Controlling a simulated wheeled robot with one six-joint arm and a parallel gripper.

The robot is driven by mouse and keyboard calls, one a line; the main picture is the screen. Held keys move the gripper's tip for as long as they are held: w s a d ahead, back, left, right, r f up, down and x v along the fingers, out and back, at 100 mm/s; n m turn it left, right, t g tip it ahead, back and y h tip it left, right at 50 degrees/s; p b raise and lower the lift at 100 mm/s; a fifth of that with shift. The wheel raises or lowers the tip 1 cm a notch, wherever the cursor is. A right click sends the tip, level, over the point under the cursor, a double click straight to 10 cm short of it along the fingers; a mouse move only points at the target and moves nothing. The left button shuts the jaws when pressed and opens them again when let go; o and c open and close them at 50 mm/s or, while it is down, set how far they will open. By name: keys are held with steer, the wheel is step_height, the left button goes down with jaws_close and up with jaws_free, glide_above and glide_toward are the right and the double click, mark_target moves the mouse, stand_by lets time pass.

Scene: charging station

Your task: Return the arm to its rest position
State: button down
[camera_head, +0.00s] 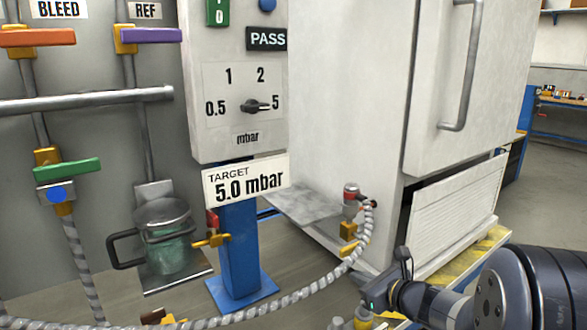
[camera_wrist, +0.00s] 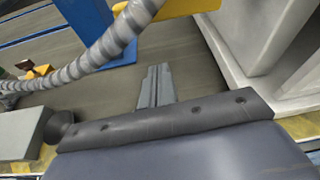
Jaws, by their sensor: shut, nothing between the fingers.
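My arm enters at the lower right of the head view, low in front of the white cabinet (camera_head: 340,110). In the wrist view, my gripper (camera_wrist: 157,72) shows as two grey fingers lying together, with nothing between them. They are over the grey floor (camera_wrist: 190,60). In the head view the fingertips cannot be made out clearly.
A braided hose (camera_head: 300,292) sags across the front and rises to a fitting (camera_head: 350,196) by the cabinet. It crosses the upper left of the wrist view (camera_wrist: 110,42). A blue post (camera_head: 240,245) carries the dial panel (camera_head: 240,140). A glass jar (camera_head: 168,250) stands left.

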steer(key=p+v, duration=0.2)
steer(key=v, duration=0.6)
steer(key=b+x, duration=0.3)
steer(key=x, duration=0.7)
step_height(320, 180, up, 4)
steer(key=p, duration=0.4)
steer(key=shift+w+d+f+n+t+h+b, duration=0.3)
steer(key=shift+f+n+b, duration=0.4)
steer(key=shift+b, duration=0.8)
steer(key=shift+w+d+f+n+t+h+b, duration=0.15)
steer(key=shift+w+d+f+n+h+b, duration=0.2)
steer(key=shift+f+b, duration=0.85)
steer(key=shift+w+d+f+n+t+h+b, duration=0.2)
steer(key=shift+w+d+f+n+b, duration=0.3)
steer(key=shift+b, duration=1.25)
steer(key=shift+s+a+n, duration=0.1)
steer(key=shift+s+n, duration=0.05)
steer(key=shift+n, duration=0.1)
